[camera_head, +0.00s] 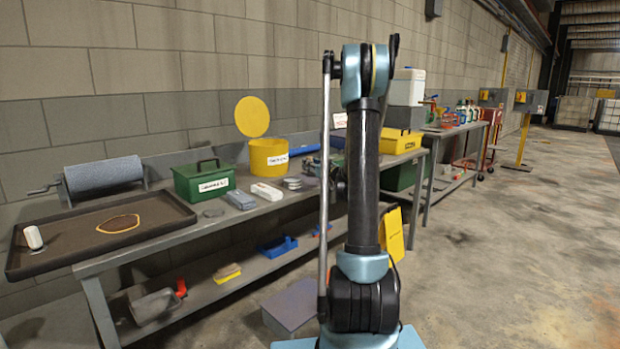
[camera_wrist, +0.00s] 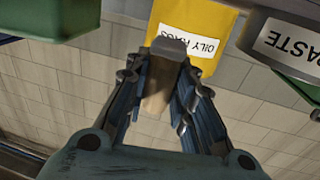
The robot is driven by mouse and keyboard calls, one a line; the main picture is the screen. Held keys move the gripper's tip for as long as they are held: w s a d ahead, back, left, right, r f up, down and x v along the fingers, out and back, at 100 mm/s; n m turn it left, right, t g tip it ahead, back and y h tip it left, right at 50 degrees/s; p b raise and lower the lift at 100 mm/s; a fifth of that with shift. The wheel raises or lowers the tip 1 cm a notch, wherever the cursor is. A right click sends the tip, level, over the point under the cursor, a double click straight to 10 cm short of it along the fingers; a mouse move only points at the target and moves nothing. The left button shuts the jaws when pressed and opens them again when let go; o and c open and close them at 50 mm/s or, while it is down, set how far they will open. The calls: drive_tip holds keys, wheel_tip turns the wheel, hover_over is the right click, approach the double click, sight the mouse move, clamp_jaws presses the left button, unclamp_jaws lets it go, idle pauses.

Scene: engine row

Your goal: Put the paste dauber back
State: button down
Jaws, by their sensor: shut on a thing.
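My gripper (camera_wrist: 161,78) is shut on the paste dauber in the wrist view. The dauber shows as a pale tan handle (camera_wrist: 154,100) between the fingers, with a dark grey block at its upper end. A grey round container labelled PASTE (camera_wrist: 285,48) is at the upper right of that view, apart from the fingers. In the head view my arm hides the gripper and the dauber, and I cannot make out the paste container there.
A yellow OILY RAGS bin (camera_wrist: 190,20) is beyond the fingers; it stands open-lidded on the bench (camera_head: 268,157). A green box (camera_head: 203,181), black tray (camera_head: 65,262) and grey roll (camera_head: 103,173) stand left. Open floor lies right.

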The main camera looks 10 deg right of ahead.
drive_tip(key=shift+d+f, duration=0.1)
drive_tip(key=shift+f, duration=2.1)
drive_tip(key=shift+f, duration=0.1)
drive_tip(key=c, duration=1.4)
unclamp_jaws()
drive_tip(key=shift+o, duration=0.2)
drive_tip(key=shift+s, duration=0.15)
